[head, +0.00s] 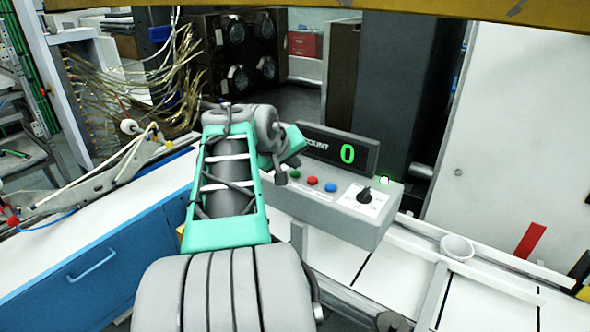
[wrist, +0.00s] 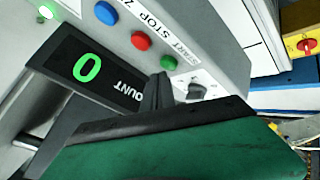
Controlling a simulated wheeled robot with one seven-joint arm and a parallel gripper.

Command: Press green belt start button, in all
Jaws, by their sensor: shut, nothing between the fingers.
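The grey control box (head: 340,222) carries a row of buttons under a dark count display (head: 346,153) reading a green 0. The green start button (head: 295,174) is at the left end of the row, beside the red button (head: 312,181) and blue button (head: 331,187). In the wrist view the green button (wrist: 168,62) shows by the START label. My gripper (wrist: 158,78) is shut and empty, its dark tips just beside the green button. I cannot tell whether they touch it. In the head view my gripper (head: 280,177) is at the box's left end.
A black knob (head: 364,195) is on the box's right part, and a lit lamp (head: 384,181) is at its corner. A blue cabinet (head: 92,268) is at left.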

